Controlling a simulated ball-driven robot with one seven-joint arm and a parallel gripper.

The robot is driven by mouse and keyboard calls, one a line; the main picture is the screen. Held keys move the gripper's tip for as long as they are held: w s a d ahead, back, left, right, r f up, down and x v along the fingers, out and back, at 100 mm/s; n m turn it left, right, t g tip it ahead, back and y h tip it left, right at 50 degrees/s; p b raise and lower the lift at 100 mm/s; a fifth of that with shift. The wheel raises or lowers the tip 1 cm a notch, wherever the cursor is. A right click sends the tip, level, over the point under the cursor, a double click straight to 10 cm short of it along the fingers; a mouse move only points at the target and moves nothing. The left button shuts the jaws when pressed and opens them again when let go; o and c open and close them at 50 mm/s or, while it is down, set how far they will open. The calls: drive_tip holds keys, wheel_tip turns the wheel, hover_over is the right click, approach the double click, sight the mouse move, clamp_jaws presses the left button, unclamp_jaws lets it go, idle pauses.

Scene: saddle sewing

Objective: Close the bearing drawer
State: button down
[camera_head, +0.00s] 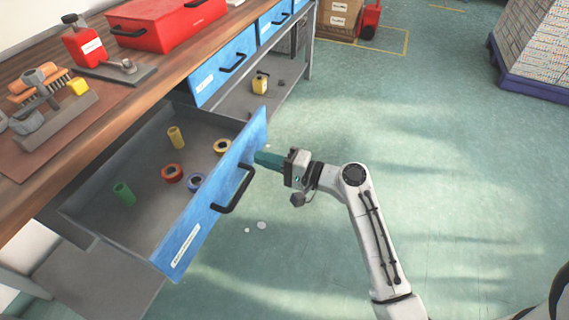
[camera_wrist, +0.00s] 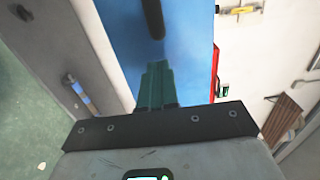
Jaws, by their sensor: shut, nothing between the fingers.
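The bearing drawer (camera_head: 178,250) is pulled out from the workbench, with a blue front, a white label and a black handle (camera_head: 236,190). Inside lie a green cylinder, a yellow cylinder and several ring-shaped parts in red, blue and yellow. My gripper (camera_head: 262,158) has teal fingers, shut and empty, at the outer face of the blue front near its far end, beyond the handle. In the wrist view the shut fingers (camera_wrist: 156,84) point at the blue front (camera_wrist: 190,50), and part of the black handle (camera_wrist: 152,18) shows above them. Whether the fingertips touch the front, I cannot tell.
Other blue drawers (camera_head: 222,72) are shut. A yellow container (camera_head: 260,84) stands on the lower shelf. The green floor (camera_head: 440,130) to the right is mostly clear.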

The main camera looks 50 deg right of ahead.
sight(172, 129)
drive_tip(key=shift+x, duration=0.95)
drive_tip(key=b+x, duration=0.3)
drive_tip(key=x, duration=1)
drive_tip(key=b+x, duration=0.3)
drive_tip(key=x, duration=1.1)
drive_tip(key=shift+a+f, duration=0.1)
drive_tip(key=shift+f, duration=0.1)
drive_tip(key=shift+w+r, duration=0.15)
drive_tip(key=shift+r, duration=0.15)
